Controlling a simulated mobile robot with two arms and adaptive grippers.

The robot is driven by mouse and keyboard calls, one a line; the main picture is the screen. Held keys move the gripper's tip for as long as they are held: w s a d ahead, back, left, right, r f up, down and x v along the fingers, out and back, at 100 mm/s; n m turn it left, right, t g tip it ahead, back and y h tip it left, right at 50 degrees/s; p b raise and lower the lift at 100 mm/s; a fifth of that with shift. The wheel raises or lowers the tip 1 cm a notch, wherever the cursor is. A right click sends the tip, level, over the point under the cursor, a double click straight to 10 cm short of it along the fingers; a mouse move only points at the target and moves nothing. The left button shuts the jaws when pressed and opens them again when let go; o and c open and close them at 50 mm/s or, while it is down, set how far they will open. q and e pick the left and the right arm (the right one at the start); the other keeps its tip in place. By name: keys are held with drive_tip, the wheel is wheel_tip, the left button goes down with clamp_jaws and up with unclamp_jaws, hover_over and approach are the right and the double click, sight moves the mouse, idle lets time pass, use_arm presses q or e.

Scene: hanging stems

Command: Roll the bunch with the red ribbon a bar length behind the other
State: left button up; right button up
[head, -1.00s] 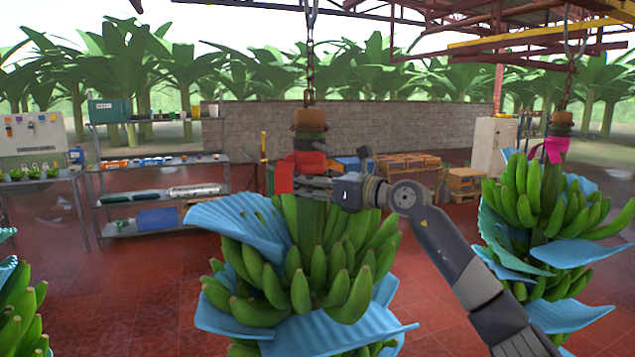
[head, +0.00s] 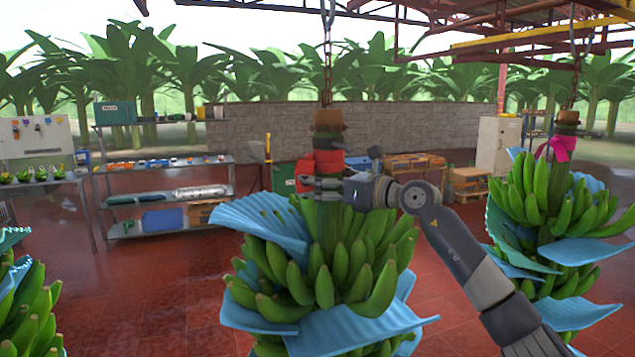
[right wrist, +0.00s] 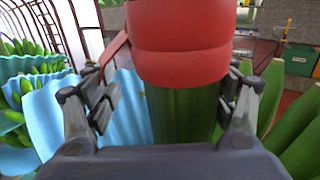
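The bunch with the red ribbon (head: 328,163) hangs from a chain at the middle of the head view, its green bananas (head: 350,265) among blue sheets. The other bunch (head: 535,200), with a pink ribbon (head: 560,147), hangs at the right. My right gripper (head: 322,184) is at the red-ribboned stem, just below the ribbon band. In the right wrist view its fingers (right wrist: 175,98) stand on either side of the green stem (right wrist: 180,118), with gaps visible; the gripper looks open around it. The ribbon's tail hangs by the left finger. My left gripper is out of view.
Part of a third bunch (head: 30,310) shows at the lower left. A metal shelf (head: 165,162) stands behind at the left, with crates (head: 415,163) and a pale cabinet (head: 497,145) farther back. Red tiled floor (head: 150,285) is open between the left and middle bunches.

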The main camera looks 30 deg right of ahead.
sight(355, 225)
drive_tip(key=shift+w+a+f+y, duration=0.15)
drive_tip(key=shift+a+y, duration=0.15)
drive_tip(key=shift+a, duration=0.5)
drive_tip(key=shift+w+a+r, duration=0.15)
drive_tip(key=shift+a+r, duration=0.05)
drive_tip(key=shift+a, duration=0.3)
drive_tip(key=shift+s+d+f, duration=0.1)
drive_tip(key=shift+s+d, duration=0.45)
drive_tip(key=shift+d, duration=0.1)
drive_tip(key=v, duration=0.6)
drive_tip(key=shift+s, duration=0.25)
drive_tip(key=shift+v, duration=2.05)
drive_tip(key=shift+a, duration=0.2)
drive_tip(key=shift+s, duration=0.1)
